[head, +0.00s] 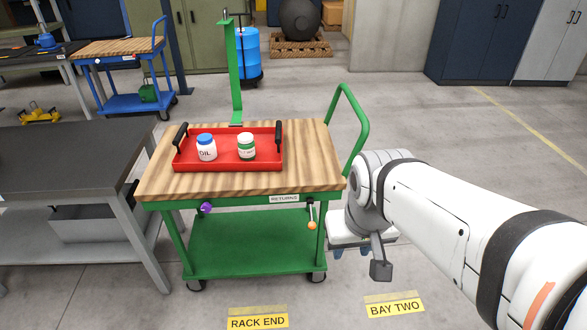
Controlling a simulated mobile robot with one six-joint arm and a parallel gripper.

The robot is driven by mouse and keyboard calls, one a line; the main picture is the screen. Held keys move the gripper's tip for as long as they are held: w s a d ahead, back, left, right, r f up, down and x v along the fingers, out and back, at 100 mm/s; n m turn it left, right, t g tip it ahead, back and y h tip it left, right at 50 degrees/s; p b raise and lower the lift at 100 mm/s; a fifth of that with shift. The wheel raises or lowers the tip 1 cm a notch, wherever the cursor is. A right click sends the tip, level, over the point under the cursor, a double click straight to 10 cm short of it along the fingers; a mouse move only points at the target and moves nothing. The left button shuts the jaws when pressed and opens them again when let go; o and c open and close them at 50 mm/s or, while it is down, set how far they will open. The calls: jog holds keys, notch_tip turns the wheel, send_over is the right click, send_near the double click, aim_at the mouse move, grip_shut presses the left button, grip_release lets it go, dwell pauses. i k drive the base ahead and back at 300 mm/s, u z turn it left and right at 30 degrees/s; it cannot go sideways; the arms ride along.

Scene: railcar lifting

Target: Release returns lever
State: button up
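The returns lever (311,216) hangs from the front edge of the green cart, near its right corner. It has a metal shaft pointing down and an orange knob at its lower end. A "RETURNS" label (284,198) is just left of it. My gripper (351,252) is to the right of the lever and a little lower in the picture, apart from it. My wrist hides part of the gripper.
A purple knob (206,208) is at the front left. A grey bench (70,165) stands left. Floor in front is clear.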

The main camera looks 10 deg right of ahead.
aim_at(312, 226)
jog(key=u, duration=0.05)
jog(key=i, duration=0.95)
jog(key=u, duration=0.45)
jog(key=k, duration=1.5)
jog(key=z, duration=0.95)
jog(key=i, duration=1)
